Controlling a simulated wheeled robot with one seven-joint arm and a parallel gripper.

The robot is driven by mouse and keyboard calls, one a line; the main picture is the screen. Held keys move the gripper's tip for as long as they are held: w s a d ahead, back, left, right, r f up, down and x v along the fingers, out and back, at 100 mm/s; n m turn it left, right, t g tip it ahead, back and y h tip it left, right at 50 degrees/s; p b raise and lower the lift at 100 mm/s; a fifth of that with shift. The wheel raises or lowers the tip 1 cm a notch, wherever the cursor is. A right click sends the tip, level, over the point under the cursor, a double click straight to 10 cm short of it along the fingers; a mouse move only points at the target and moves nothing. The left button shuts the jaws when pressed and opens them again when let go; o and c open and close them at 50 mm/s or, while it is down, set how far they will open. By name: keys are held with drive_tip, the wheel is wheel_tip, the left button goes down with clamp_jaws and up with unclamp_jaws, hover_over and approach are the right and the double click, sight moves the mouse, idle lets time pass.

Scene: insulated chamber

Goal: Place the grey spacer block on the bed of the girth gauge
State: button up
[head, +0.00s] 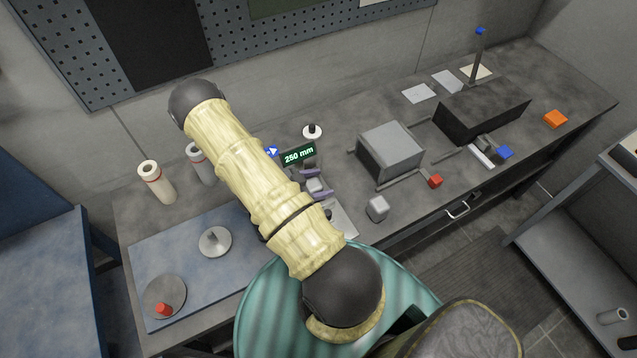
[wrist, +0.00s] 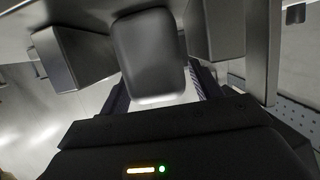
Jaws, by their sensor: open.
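A grey block (head: 315,185), apparently the spacer block, sits between the purple-padded fingers of my gripper (head: 316,183). In the wrist view the block (wrist: 150,55) fills the space between the fingers, which stand apart on either side of it. The gripper is open. The girth gauge shows by its green "250 mm" display (head: 299,155) just behind the gripper. Two dark angular pieces (wrist: 75,58) flank the block in the wrist view. My arm hides much of the gauge, and the block's underside contact cannot be seen clearly.
A lighter grey cube (head: 377,208) lies on the bench to the right. Beyond it stands a large grey box (head: 391,150) with rods and a red knob (head: 435,181). White rolls (head: 157,182) and a blue mat (head: 190,275) with round weights are at left.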

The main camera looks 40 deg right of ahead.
sight(313, 184)
drive_tip(key=b+v, duration=0.2)
drive_tip(key=v, duration=0.5)
drive_tip(key=shift+w+a+r+b, duration=0.1)
drive_tip(key=shift+a+b, duration=0.2)
drive_tip(key=shift+b, duration=0.05)
